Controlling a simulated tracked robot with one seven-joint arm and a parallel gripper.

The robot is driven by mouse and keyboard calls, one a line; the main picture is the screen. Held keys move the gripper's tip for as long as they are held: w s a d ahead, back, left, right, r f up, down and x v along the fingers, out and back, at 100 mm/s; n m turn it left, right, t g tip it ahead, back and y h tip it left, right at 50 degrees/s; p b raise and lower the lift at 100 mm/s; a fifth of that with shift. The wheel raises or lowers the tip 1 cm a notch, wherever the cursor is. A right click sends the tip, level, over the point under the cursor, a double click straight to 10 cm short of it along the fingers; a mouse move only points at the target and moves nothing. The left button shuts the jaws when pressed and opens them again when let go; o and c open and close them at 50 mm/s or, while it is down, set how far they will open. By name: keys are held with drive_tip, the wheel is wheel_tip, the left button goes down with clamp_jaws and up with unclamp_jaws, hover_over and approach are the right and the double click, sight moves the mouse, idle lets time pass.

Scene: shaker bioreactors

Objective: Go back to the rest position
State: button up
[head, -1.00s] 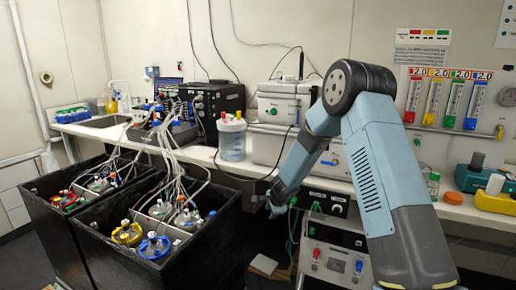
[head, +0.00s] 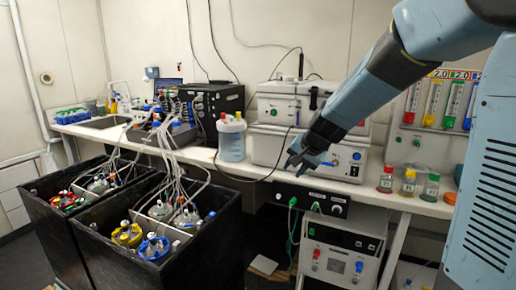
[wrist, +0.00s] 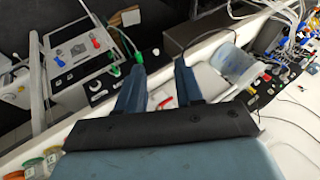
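My gripper (head: 292,166) hangs in the air near the front edge of the bench in the head view, at the end of my blue-grey arm. In the wrist view its two blue fingers (wrist: 160,72) are apart with nothing held between them. The gripper is open and empty. Below the fingers in the wrist view lies the white bench edge (wrist: 72,124), with the control box and its green plug (wrist: 112,70) beyond it.
Black bins (head: 160,278) with bioreactor bottles stand at the left. A white-lidded container (head: 231,142) and white instruments (head: 268,150) stand on the bench. Small bottles (head: 408,184) stand at the right. A wheeled-looking white unit (head: 340,262) stands under the bench. Floor between bins and unit is mostly clear.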

drive_tip(key=s+d+r+n+h, duration=0.1)
drive_tip(key=s+d, duration=0.3)
drive_tip(key=s, duration=0.5)
drive_tip(key=s+d+r+n+h, duration=0.1)
drive_tip(key=s+d+r+n, duration=0.1)
drive_tip(key=s, duration=0.8)
drive_tip(key=s+d+r+n+h, duration=0.1)
drive_tip(key=s+d+r, duration=0.3)
drive_tip(key=s, duration=0.6)
drive_tip(key=shift+s+d+n+g+h, duration=0.15)
drive_tip(key=shift+d+n+g+h, duration=0.15)
drive_tip(key=shift+d+n, duration=0.6)
drive_tip(key=shift+d+m, duration=0.3)
drive_tip(key=shift+d, duration=0.05)
